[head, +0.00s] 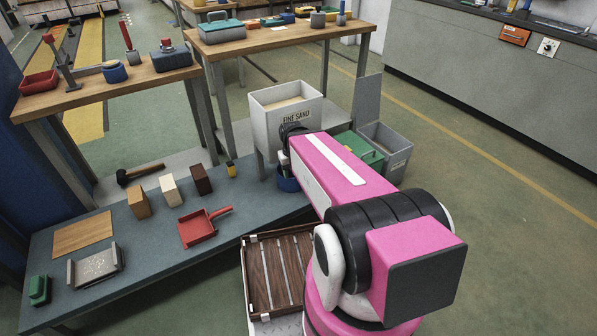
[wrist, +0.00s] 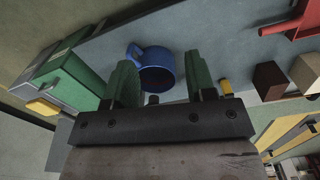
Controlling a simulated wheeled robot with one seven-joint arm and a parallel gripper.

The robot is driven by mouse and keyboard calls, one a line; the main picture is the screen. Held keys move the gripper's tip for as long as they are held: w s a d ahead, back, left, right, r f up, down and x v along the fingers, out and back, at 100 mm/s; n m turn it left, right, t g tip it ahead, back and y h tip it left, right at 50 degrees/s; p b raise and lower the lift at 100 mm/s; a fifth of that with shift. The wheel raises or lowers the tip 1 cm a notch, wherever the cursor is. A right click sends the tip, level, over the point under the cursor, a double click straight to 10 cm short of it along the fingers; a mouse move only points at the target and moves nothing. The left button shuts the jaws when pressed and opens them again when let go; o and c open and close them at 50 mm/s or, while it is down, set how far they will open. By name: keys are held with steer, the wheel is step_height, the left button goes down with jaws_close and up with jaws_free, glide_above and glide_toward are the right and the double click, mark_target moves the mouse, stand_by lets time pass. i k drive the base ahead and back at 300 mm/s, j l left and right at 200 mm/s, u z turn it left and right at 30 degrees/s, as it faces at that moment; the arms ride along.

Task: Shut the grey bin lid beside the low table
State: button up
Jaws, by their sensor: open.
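The grey bin (head: 392,158) stands on the floor beyond my arm, to the right of the low table (head: 150,262). Its flat grey lid (head: 366,104) stands raised, nearly upright, at the bin's left side, so the bin is open. A green lidded bin (head: 358,147) stands just left of it, partly behind my arm. In the wrist view my gripper (wrist: 158,78) is open and empty, with green finger pads. In the head view my arm hides the fingers.
A white fine sand hopper (head: 286,110) stands left of the bins, close to my wrist. A slatted wooden crate (head: 281,272) sits below my arm. Small blocks and a red dustpan (head: 200,228) lie on the low table. The floor right of the grey bin is clear.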

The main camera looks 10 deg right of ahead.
mark_target(368, 88)
steer(key=z, duration=2.1)
steer(key=i+l+z, duration=0.1)
steer(key=z, duration=1.65)
steer(key=i+j+u, duration=0.1)
steer(key=i+u, duration=0.3)
steer(key=i+l+u, duration=0.1)
steer(key=i+u, duration=0.35)
steer(key=i+l+u, duration=0.25)
steer(key=i+u, duration=0.15)
steer(key=i, duration=0.15)
steer(key=i+u, duration=0.2)
steer(key=i, duration=0.7)
steer(key=i+l+u, duration=0.2)
steer(key=i, duration=0.7)
steer(key=i+j+u, duration=0.15)
steer(key=i+u, duration=1)
steer(key=i+l+u, duration=0.15)
steer(key=i+u, duration=0.2)
steer(key=i+j+u, duration=0.15)
steer(key=i+u, duration=0.3)
steer(key=i, duration=0.4)
steer(key=i+l+u, duration=0.1)
steer(key=i+u, duration=0.35)
steer(key=i, duration=0.35)
steer(key=i+u, duration=0.2)
steer(key=i, duration=0.7)
steer(key=i+u, duration=0.2)
steer(key=i, duration=0.7)
